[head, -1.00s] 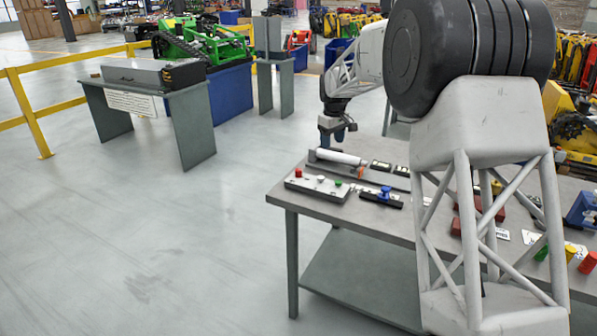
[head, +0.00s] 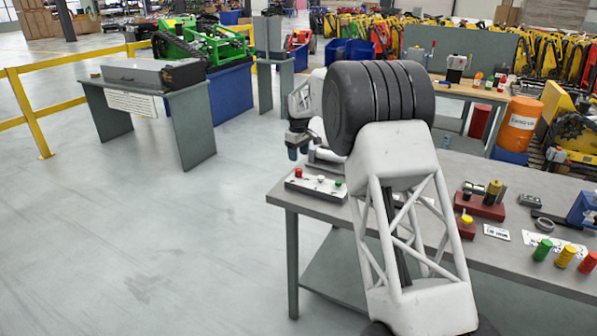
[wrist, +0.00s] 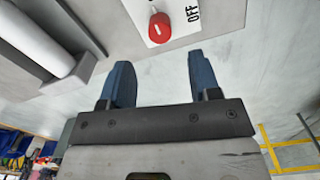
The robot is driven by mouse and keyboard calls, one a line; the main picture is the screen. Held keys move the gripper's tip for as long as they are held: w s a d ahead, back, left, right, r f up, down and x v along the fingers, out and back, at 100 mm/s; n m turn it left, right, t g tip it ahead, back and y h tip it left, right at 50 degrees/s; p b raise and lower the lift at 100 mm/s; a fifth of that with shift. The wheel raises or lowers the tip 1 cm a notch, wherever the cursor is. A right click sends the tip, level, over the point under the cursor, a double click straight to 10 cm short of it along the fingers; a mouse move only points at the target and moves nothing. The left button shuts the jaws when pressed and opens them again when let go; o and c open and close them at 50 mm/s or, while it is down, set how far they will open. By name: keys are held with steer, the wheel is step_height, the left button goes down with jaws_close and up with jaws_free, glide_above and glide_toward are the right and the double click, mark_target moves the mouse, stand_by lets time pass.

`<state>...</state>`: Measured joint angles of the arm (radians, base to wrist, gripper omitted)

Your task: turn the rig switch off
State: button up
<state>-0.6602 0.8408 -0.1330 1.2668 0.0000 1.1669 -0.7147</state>
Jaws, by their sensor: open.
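A red knob (wrist: 159,28) sits on a white plate with the word OFF printed to its right in the wrist view. A small white mark shows near the knob's top; I cannot tell its setting for sure. In the head view a pale panel (head: 318,184) with a red knob (head: 298,172) and a green one (head: 338,182) lies at the table's left end. My gripper (wrist: 160,72) is open and empty, its blue fingers apart, with the red knob ahead of the gap between them. In the head view my gripper (head: 292,153) is just behind the panel.
A white cylinder (wrist: 35,40) in a grey holder is close on the left in the wrist view. The grey table (head: 510,250) also carries red blocks (head: 480,205) and coloured cylinders (head: 565,257) at right. The floor to the left is clear.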

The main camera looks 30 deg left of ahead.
mark_target(299, 169)
steer(key=shift+f, duration=0.1)
steer(key=shift+f, duration=3.85)
steer(key=shift+c, duration=0.5)
steer(key=c, duration=0.8)
